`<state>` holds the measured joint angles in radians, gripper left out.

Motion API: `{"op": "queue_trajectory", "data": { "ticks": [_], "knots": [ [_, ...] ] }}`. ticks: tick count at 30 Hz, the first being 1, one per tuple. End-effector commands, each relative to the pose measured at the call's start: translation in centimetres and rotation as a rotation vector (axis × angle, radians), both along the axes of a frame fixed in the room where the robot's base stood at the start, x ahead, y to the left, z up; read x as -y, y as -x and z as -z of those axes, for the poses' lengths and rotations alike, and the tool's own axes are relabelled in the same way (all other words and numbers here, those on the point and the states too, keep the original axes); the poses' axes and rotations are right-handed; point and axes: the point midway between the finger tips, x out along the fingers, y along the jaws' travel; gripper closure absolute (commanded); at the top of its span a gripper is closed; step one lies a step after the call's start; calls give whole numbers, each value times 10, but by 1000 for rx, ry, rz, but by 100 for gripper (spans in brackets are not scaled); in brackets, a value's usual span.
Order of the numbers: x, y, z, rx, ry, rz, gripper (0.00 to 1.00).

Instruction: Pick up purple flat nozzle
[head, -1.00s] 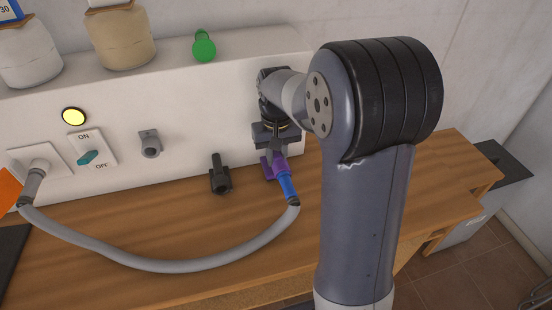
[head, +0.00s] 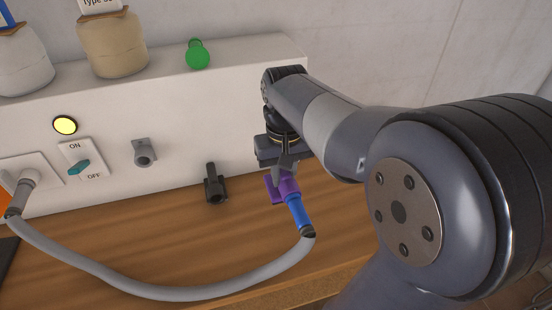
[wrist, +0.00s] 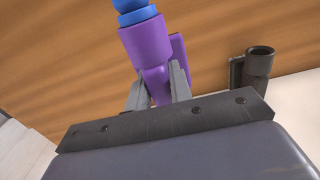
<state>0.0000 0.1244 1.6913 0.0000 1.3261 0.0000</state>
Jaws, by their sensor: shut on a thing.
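The purple flat nozzle (head: 289,187) is at the front of the white panel, above the wooden table, with a blue hose end (head: 299,212) joined to it. In the wrist view the purple nozzle (wrist: 146,42) shows a round body narrowing toward my jaws, with a purple plate beside it and blue rings at the top. My gripper (head: 284,166) reaches down from above and is shut on the nozzle's narrow part; its two grey fingers (wrist: 158,88) lie on either side. I cannot tell whether the purple plate is part of the nozzle or a separate mount.
A grey hose (head: 190,293) loops from the blue end to a wall outlet at left. A black nozzle-like piece (head: 215,186) and a grey holder (head: 145,153) are left of the gripper. A green bulb-shaped object (head: 198,55) and jars (head: 112,45) stand on the ledge.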

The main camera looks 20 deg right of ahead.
Motion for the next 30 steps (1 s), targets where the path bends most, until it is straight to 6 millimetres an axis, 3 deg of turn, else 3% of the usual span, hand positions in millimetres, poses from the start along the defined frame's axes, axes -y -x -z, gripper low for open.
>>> {"op": "queue_trajectory", "data": {
  "ticks": [6,12,19,30],
  "knots": [
    [0,51,0,5,0,0,100],
    [0,83,0,4,0,0,100],
    [0,101,0,2,0,0,100],
    [0,104,0,1,0,0,100]
  ]
}}
